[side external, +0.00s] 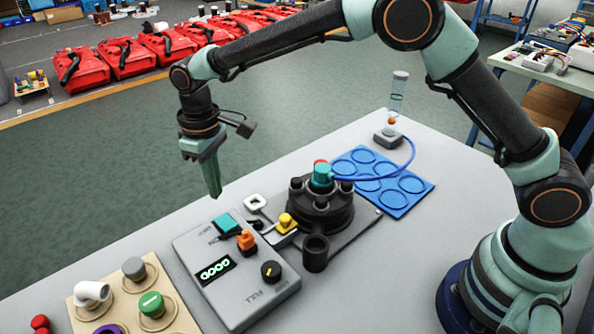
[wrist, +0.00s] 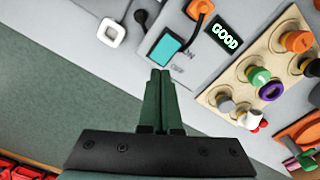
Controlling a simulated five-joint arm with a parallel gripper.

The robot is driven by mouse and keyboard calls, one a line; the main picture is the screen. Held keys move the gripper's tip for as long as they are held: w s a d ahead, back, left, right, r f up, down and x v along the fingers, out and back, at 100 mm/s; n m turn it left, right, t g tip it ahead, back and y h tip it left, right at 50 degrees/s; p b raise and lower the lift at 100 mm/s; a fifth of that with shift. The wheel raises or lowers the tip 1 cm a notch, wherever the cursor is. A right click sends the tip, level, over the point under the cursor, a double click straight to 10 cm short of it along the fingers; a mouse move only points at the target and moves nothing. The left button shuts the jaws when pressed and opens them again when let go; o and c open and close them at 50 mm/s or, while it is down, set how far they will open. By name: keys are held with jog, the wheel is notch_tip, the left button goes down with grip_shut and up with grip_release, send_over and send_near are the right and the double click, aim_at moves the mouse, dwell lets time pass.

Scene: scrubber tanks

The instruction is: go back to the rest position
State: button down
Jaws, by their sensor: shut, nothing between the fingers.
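My gripper (side external: 213,187) is shut and empty. In the side view it points down at the far left edge of the table, above and behind the grey control box (side external: 240,285). In the wrist view its two green fingers (wrist: 160,78) are together at the table's edge, apart from the teal switch (wrist: 167,46) on the box. The box's display (side external: 215,269) reads "GOOD" in the wrist view (wrist: 227,36). The teal switch also shows in the side view (side external: 228,224), with an orange plug (side external: 246,240) and a black knob (side external: 271,271) nearby.
A black round fixture with a teal cap (side external: 321,174) stands mid-table, joined by a blue tube to a small clear column (side external: 397,98). A blue mat (side external: 393,203) lies beside it. A wooden board (side external: 117,312) with several knobs is at front left. Red tanks (side external: 126,58) line the back.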

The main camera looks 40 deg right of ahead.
jog(key=shift+r, duration=0.35)
